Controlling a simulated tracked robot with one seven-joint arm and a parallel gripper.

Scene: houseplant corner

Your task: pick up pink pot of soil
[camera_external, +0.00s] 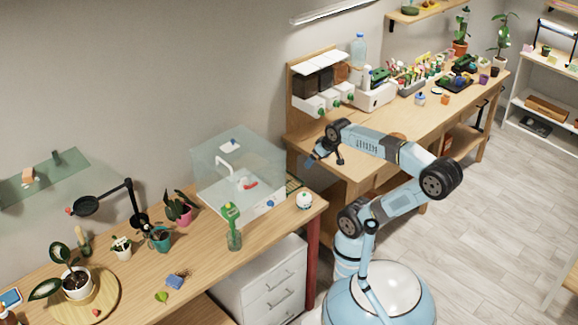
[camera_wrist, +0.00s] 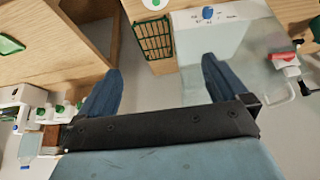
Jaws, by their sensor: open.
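A pink pot (camera_external: 185,215) stands on the near wooden bench in the external view, left of the clear box. A plant with dark leaves rises from it and hides its top, so I cannot see soil in it. The pot does not show in the wrist view. My gripper (camera_external: 316,154) is up in the air at the right of the clear box, well apart from the pot. In the wrist view my gripper (camera_wrist: 160,66) is open, with nothing between its two dark blue fingers.
The clear box (camera_external: 228,160) with a white handle stands between my gripper and the pot. A green bottle (camera_external: 233,232), a teal pot (camera_external: 160,240) and a black magnifier lamp (camera_external: 90,206) are nearby on the bench. A green grid (camera_wrist: 154,36) shows beyond my fingers.

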